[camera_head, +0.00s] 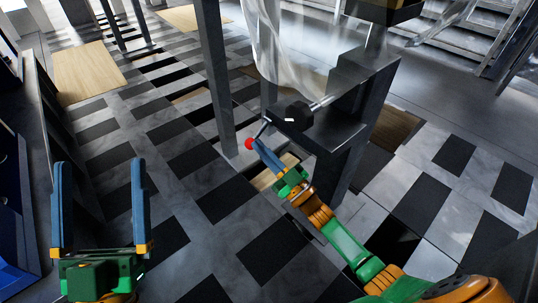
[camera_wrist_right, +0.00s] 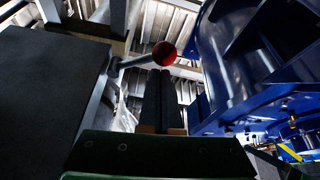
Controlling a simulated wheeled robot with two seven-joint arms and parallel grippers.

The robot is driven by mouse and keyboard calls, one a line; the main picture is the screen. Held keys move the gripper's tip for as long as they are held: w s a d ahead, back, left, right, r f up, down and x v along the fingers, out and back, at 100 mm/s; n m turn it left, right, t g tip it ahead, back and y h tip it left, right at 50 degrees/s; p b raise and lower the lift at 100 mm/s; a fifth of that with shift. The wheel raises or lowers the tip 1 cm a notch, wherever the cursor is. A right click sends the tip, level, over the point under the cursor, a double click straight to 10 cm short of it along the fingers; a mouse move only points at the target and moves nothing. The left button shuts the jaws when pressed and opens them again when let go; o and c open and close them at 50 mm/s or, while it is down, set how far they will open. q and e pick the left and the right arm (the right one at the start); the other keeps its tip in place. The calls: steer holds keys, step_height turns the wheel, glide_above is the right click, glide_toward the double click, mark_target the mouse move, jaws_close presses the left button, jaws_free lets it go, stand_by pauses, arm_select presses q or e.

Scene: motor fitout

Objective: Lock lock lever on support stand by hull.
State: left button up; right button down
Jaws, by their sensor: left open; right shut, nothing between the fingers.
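The lock lever (camera_head: 262,130) is a short metal rod with a red ball knob (camera_head: 249,143) at its end. It is on the dark grey support stand (camera_head: 345,130), beside a black round part. In the right wrist view the red knob (camera_wrist_right: 164,54) and its rod (camera_wrist_right: 133,62) lie just beyond my fingertips. My right gripper (camera_head: 258,146) is shut and empty, its blue fingertips close beside the knob; I cannot tell whether they touch. In the right wrist view its fingers (camera_wrist_right: 160,80) are together. My left gripper (camera_head: 101,163) is open and empty at lower left, far from the stand.
A dark vertical post (camera_head: 217,75) rises left of the stand. A translucent whitish thing (camera_head: 285,45) hangs behind it. Large blue structure (camera_wrist_right: 225,50) fills the right of the wrist view. Checkered floor (camera_head: 190,200) between my grippers is clear.

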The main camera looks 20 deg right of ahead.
arm_select(q)
steer(key=w+f+g+y, duration=0.1)
steer(key=w+f+g, duration=0.2)
steer(key=f, duration=0.2)
steer(key=shift+w+f+n+y+p, duration=0.15)
steer(key=shift+n+y+p, duration=0.2)
steer(key=shift+n+y, duration=0.05)
arm_select(e)
steer(key=v, duration=0.5)
steer(key=shift+s+f, duration=0.1)
steer(key=shift+s, duration=0.1)
